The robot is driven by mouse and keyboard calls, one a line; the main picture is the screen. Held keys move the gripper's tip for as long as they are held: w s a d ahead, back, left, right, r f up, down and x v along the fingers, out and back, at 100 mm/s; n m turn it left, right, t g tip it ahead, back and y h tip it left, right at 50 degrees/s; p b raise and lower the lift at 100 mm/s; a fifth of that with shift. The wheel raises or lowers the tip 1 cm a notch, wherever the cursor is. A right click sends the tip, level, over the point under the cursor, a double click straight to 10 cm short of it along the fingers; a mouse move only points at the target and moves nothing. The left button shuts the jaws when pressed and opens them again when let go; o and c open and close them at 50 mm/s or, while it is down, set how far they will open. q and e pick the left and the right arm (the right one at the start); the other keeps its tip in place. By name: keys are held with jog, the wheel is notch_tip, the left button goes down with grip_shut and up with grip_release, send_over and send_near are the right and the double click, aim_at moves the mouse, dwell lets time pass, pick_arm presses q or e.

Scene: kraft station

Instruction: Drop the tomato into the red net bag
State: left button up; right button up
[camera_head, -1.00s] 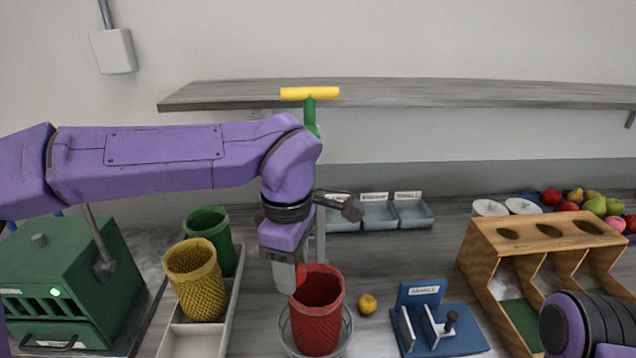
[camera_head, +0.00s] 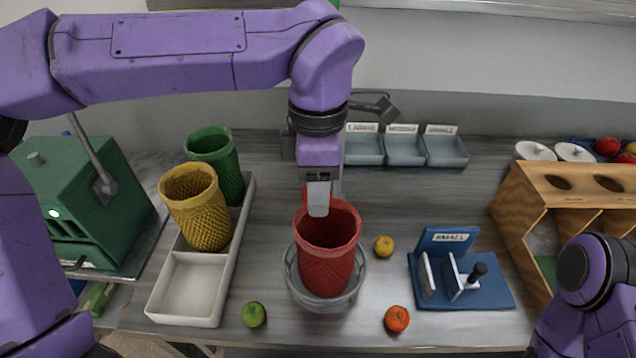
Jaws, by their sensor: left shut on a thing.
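The red net bag (camera_head: 327,268) stands open at the top in a round clear holder (camera_head: 357,285) at the middle of the table. My left gripper (camera_head: 318,204) is just above the bag's far rim, pointing down. It is shut on a red tomato (camera_head: 304,194), which shows only as a sliver beside and behind the finger. I cannot tell whether the tomato is over the opening or behind the rim. Of my right arm, a part shows at the lower right, but its gripper is not visible.
A yellow net bag (camera_head: 197,208) and a green net bag (camera_head: 217,160) stand in a pale tray (camera_head: 187,287) to the left. A green apple (camera_head: 254,314), an orange fruit (camera_head: 397,318) and a yellow fruit (camera_head: 384,245) lie around the holder. A blue stand (camera_head: 487,291) and a wooden rack (camera_head: 520,205) are on the right.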

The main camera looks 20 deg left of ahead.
pick_arm(q)
jog(key=shift+s+r, duration=0.2)
jog(key=o, duration=1.1)
jog(key=shift+s, duration=0.25)
jog(key=shift+w, duration=0.25)
notch_tip(320, 180, up, 10)
jog(key=shift+r, duration=0.25)
jog(key=shift+w, duration=0.15)
